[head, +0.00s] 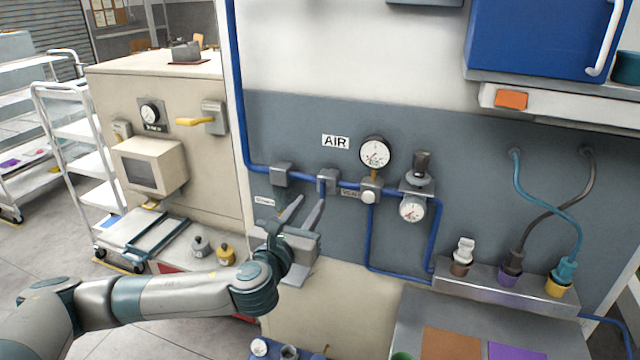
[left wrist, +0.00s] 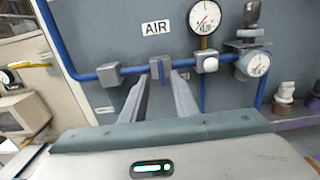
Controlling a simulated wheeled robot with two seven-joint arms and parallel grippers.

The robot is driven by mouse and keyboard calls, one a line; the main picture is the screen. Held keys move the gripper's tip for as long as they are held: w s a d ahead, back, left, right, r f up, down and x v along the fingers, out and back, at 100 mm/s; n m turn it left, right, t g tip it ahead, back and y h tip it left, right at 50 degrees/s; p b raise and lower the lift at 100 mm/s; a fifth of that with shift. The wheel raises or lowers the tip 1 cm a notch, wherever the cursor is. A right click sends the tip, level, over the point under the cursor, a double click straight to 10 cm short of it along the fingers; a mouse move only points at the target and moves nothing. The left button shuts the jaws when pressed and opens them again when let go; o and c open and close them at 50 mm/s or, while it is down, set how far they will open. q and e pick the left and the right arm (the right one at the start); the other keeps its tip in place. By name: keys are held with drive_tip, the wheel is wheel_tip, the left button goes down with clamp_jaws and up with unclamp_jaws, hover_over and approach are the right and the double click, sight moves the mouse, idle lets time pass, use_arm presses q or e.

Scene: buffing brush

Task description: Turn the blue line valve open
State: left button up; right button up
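The blue line (head: 262,168) runs down the wall's left edge and then right under the AIR label. My left gripper (head: 310,200) is open just below and in front of this valve. In the left wrist view its two fingers (left wrist: 160,76) point up at the valve, one on each side of it. I cannot tell whether they touch it. My right gripper is not in view.
Another grey block (head: 281,176) is on the pipe to the left. A pressure gauge (head: 375,153), a regulator (head: 418,180) and a lower gauge (head: 412,209) are close on the right. A beige cabinet (head: 215,160) stands at left. A shelf (head: 480,288) holds connectors at right.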

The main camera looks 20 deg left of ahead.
sight(321, 188)
use_arm(q)
drive_tip(key=w+p, duration=0.2)
drive_tip(key=w, duration=0.4)
drive_tip(key=shift+w+d+r, duration=0.1)
drive_tip(key=shift+w+d, duration=0.05)
drive_tip(key=shift+w, duration=0.1)
drive_tip(key=shift+w+p, duration=0.3)
drive_tip(key=shift+w, duration=0.35)
clamp_jaws()
